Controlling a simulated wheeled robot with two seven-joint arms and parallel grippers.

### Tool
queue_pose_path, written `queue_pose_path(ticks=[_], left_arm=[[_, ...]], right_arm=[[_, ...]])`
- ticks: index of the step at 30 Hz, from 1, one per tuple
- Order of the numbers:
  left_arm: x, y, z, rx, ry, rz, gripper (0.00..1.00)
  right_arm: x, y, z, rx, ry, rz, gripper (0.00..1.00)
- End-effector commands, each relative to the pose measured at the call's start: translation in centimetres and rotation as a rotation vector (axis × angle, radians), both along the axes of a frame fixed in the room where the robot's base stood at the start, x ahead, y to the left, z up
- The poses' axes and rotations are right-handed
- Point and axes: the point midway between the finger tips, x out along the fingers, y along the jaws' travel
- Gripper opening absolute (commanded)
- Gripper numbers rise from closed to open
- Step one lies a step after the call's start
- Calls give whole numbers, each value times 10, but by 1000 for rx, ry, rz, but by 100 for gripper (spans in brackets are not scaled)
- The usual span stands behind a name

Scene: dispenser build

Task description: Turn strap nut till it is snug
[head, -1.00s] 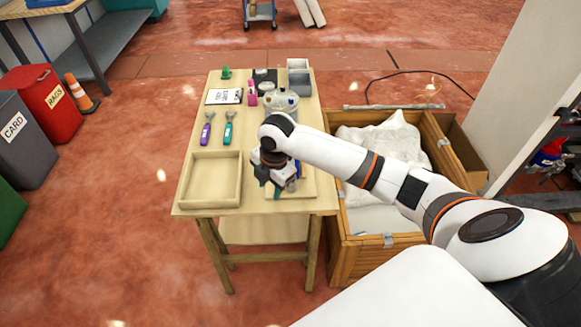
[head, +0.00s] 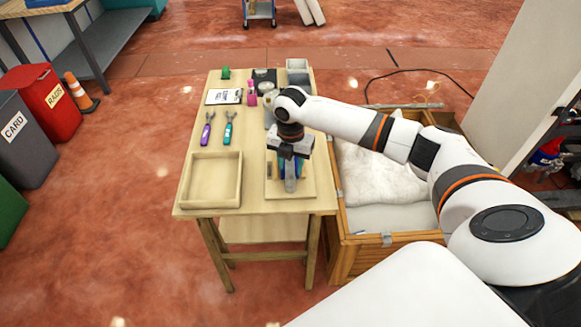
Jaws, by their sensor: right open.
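My right gripper (head: 290,157) points down over the wooden base board (head: 303,187) at the right front of the table. It is open, with its fingers at the upper part of a grey upright piece (head: 290,182) on that board. Blue parts show beside the upright piece, partly behind the fingers. I cannot make out the strap nut; it is too small or hidden by the gripper. I cannot tell whether the fingers touch anything. My left gripper is out of view.
An empty wooden tray (head: 211,205) lies left of the board. Purple (head: 206,133) and teal (head: 228,131) hand tools and a clipboard (head: 223,97) lie behind it. A grey container (head: 297,67) stands at the back. A wooden crate (head: 342,255) with white padding stands right of the table.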

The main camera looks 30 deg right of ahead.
Motion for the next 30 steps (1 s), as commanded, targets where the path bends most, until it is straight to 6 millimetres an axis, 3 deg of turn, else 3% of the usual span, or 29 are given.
queue_pose_path(ticks=[6,16,24,30], left_arm=[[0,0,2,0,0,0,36],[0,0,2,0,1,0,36],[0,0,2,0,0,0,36],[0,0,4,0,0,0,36]], right_arm=[[0,0,-22,0,1,-1,42],[0,0,-26,-1,-1,0,42],[0,0,-26,-1,-1,-1,0],[0,0,-25,-1,-1,-9,0]])
